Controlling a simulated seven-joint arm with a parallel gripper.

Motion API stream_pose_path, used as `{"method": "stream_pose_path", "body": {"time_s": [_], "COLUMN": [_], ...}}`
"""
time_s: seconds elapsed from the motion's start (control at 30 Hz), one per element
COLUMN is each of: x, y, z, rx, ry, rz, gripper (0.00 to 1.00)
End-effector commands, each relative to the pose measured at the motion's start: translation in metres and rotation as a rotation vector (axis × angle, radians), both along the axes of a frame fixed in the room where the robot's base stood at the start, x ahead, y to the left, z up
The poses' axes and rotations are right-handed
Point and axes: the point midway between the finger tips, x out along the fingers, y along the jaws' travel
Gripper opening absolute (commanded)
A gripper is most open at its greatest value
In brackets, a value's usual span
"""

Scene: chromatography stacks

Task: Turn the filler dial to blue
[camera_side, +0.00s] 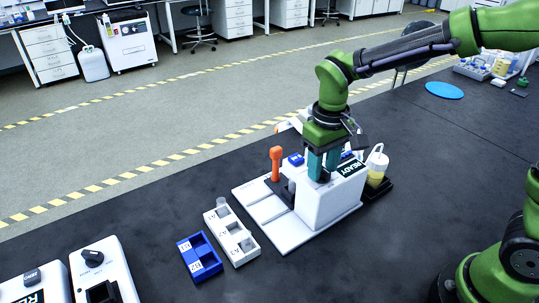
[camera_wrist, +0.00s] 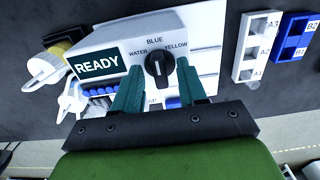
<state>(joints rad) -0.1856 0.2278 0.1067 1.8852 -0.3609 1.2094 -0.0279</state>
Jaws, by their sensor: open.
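The white filler machine (camera_side: 325,203) stands on the dark bench, and its top panel also shows in the wrist view (camera_wrist: 108,43). Its black dial (camera_wrist: 159,69) has the labels WATER at left, BLUE above and YELLOW at right. The dial's grip stands nearly upright in the wrist view, its white mark towards BLUE, tilted slightly left. My gripper (camera_side: 323,177) points down over the machine. In the wrist view its teal fingers (camera_wrist: 159,66) are open, one on each side of the dial, with a gap visible. Contact with the dial cannot be told.
A READY screen (camera_wrist: 97,65) is on the machine. An orange-handled lever (camera_side: 276,162) rises at its left. A wash bottle (camera_side: 377,167) stands close at right. A white rack (camera_side: 231,236) and a blue rack (camera_side: 199,257) lie left.

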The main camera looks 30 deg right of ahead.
Motion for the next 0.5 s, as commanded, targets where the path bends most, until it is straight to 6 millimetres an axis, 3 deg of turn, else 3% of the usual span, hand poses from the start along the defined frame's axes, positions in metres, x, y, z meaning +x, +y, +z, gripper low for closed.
{"method": "stream_pose_path", "body": {"time_s": [0.23, 0.5], "x": [0.001, 0.001], "y": [0.0, 0.0], "z": [0.015, 0.077], "rx": [0.0, 0.001], "ry": [-0.004, -0.006], "rz": [0.002, 0.0], "gripper": [0.41, 0.41]}}
